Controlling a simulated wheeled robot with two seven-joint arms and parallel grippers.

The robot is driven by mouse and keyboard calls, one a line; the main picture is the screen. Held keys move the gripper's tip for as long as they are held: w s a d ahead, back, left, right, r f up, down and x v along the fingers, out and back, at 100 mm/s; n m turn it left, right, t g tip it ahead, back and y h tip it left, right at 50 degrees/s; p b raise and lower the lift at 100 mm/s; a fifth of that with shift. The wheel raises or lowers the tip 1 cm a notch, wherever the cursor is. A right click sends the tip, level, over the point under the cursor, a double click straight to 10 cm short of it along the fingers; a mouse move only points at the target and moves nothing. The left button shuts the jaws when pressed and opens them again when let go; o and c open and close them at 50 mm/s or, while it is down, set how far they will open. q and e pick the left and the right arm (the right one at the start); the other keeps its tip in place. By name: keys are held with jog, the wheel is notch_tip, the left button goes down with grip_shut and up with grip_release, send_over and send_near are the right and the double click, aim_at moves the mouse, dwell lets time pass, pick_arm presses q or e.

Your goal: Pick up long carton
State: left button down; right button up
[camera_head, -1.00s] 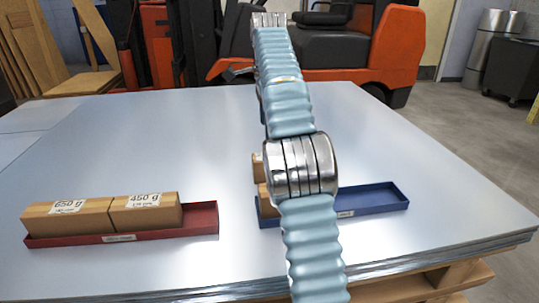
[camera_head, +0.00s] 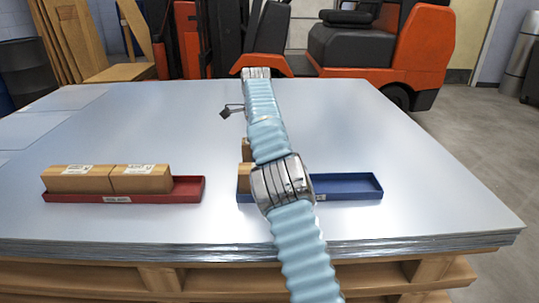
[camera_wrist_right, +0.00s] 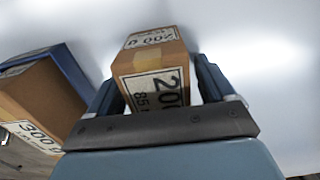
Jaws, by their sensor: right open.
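In the right wrist view a brown carton marked 200 (camera_wrist_right: 152,75) stands between the two fingers of my right gripper (camera_wrist_right: 160,90), which is open around it. Whether the fingers touch it, I cannot tell. In the head view my right arm hides most of this area; a carton edge (camera_head: 246,150) shows behind the blue tray. Two cartons lie end to end in the red tray: a longer left one (camera_head: 77,184) and a shorter right one (camera_head: 142,184). My left gripper is not in view.
The blue tray (camera_head: 345,186) holds a carton (camera_head: 244,184) at its left end and is empty to the right. The red tray (camera_head: 188,188) has free room at its right end. The metal sheet tabletop (camera_head: 380,120) is mostly clear. An orange forklift (camera_head: 385,45) stands behind.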

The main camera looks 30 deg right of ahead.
jog(key=shift+f, duration=0.1)
jog(key=shift+c, duration=0.3)
jog(key=c, duration=1.1)
